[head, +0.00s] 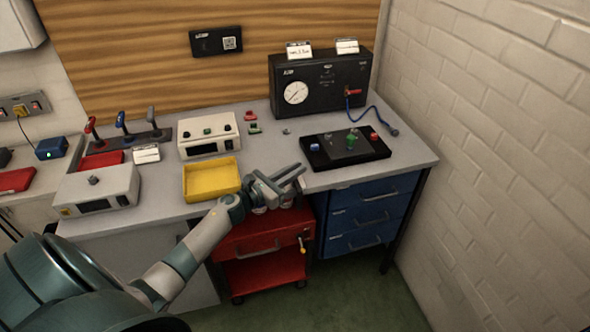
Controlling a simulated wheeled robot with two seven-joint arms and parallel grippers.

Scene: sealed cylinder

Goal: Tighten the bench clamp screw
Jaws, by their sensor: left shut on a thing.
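My left gripper (284,180) reaches in from the left and is at the front edge of the grey bench (415,158), between the yellow tray and the black panel. Its jaws are shut on what seems to be the bench clamp screw. The screw and clamp are mostly hidden by the fingers, and I cannot make out their shape or how tight the screw is. My right gripper is not in view.
A yellow tray (211,181) stands left of the gripper, and a black panel (318,158) with coloured knobs to its right. A black gauge box (328,88) stands behind. Below are a red cart (262,272) and blue drawers (365,215). A brick wall (500,150) bounds the right.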

